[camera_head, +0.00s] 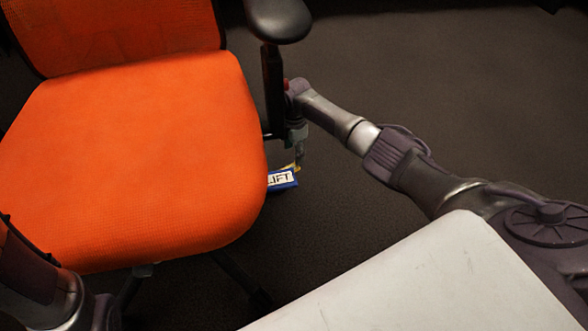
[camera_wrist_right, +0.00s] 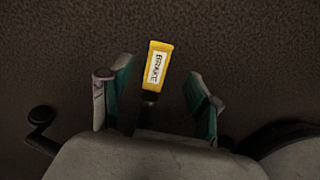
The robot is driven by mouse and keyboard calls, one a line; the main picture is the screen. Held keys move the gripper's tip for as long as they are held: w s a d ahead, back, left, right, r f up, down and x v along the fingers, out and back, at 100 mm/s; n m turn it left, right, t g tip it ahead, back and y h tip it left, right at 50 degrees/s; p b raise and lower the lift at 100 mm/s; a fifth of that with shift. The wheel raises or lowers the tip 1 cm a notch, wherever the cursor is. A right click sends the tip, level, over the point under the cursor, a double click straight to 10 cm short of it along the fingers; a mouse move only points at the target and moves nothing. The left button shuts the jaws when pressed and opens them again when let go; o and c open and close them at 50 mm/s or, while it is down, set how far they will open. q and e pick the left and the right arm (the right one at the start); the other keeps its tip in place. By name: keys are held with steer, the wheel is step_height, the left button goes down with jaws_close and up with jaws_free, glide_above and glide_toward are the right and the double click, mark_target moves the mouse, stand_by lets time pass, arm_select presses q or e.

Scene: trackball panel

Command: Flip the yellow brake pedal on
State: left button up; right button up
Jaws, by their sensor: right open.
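The yellow brake pedal (camera_wrist_right: 157,66), with a white label reading BRAKE, shows between the two fingers of my right gripper (camera_wrist_right: 162,78) in the right wrist view. The fingers are spread, with a gap on both sides of the pedal, and none appears to touch it. In the head view my right gripper (camera_head: 299,158) is beside the right edge of the orange seat. Only a bit of the yellow pedal (camera_head: 291,167) shows there. Part of my left arm is at the lower left, but its gripper is out of view.
The orange office chair (camera_head: 150,150) fills the left of the head view. A blue pedal labelled LIFT (camera_head: 283,180) sticks out under its right edge. A black armrest (camera_head: 278,18) rises above my right wrist. Dark carpet (camera_head: 480,90) is clear to the right.

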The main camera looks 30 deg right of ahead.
mark_target(294, 163)
step_height(294, 163, down, 6)
steer(key=b, duration=0.3)
steer(key=shift+f, duration=0.15)
steer(key=shift+c, duration=0.4)
jaws_close()
